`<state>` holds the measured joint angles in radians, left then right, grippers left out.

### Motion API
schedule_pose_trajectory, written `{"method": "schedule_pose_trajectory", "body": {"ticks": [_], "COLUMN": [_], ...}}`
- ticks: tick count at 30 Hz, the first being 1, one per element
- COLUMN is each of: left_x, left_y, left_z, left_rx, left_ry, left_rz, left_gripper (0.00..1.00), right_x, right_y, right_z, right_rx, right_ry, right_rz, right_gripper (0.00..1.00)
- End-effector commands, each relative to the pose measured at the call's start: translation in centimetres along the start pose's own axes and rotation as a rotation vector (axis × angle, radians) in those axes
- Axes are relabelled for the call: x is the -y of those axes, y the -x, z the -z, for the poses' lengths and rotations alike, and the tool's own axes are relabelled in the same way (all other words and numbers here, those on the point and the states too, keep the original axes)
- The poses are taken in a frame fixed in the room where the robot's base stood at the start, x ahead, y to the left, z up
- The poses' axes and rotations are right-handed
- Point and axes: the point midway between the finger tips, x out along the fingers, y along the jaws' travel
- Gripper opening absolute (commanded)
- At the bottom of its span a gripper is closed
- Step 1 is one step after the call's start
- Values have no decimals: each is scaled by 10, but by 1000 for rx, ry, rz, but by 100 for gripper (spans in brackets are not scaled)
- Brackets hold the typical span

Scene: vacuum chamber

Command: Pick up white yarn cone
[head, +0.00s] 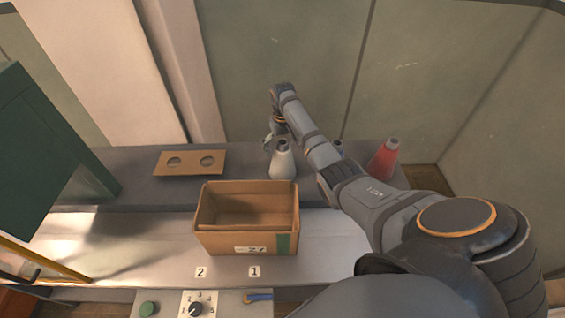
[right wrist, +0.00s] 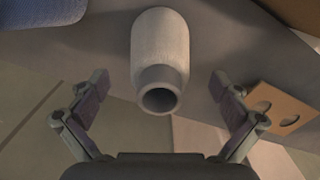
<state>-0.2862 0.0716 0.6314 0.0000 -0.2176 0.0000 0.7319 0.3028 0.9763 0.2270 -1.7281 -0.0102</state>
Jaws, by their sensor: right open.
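The white yarn cone (head: 283,162) stands upright on the dark shelf behind the cardboard box in the head view. My right gripper (head: 270,142) is at the far side of the cone, close to its upper part. In the right wrist view the cone (right wrist: 160,55) lies between the two spread fingers of my right gripper (right wrist: 160,97), with its open top toward the wrist. The fingers are open, with a gap on both sides of the cone. My left gripper is not in view.
An open cardboard box (head: 245,240) stands in front of the cone. A cardboard plate with two holes (head: 172,163) lies to the left. A red cone (head: 384,160) stands to the right. A blue-topped thing is mostly hidden behind my right arm. A green cabinet (head: 45,150) is at far left.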

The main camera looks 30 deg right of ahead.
Motion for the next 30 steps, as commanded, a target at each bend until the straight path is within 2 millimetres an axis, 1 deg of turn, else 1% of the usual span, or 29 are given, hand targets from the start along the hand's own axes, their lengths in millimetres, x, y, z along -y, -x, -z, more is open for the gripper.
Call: {"method": "schedule_pose_trajectory", "body": {"ticks": [1, 3, 5, 8, 12, 30], "left_x": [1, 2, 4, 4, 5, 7], "left_y": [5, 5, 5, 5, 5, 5], "left_z": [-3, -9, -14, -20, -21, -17], "left_rx": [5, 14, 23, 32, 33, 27], "left_ry": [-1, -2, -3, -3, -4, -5], "left_rz": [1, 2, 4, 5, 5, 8], "left_gripper": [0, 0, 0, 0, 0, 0], "right_x": [2, 1, 1, 1, 1, 1], "right_y": [-6, -16, -22, -25, -25, -24], "right_z": [0, 0, 0, 0, 0, 0], "right_rx": [3, 2, 0, -1, -1, -1], "right_ry": [0, 0, 0, 0, 0, 0], "right_rz": [0, 0, -1, -1, -1, 0], "right_gripper": [100, 100, 100, 100, 100, 18]}}
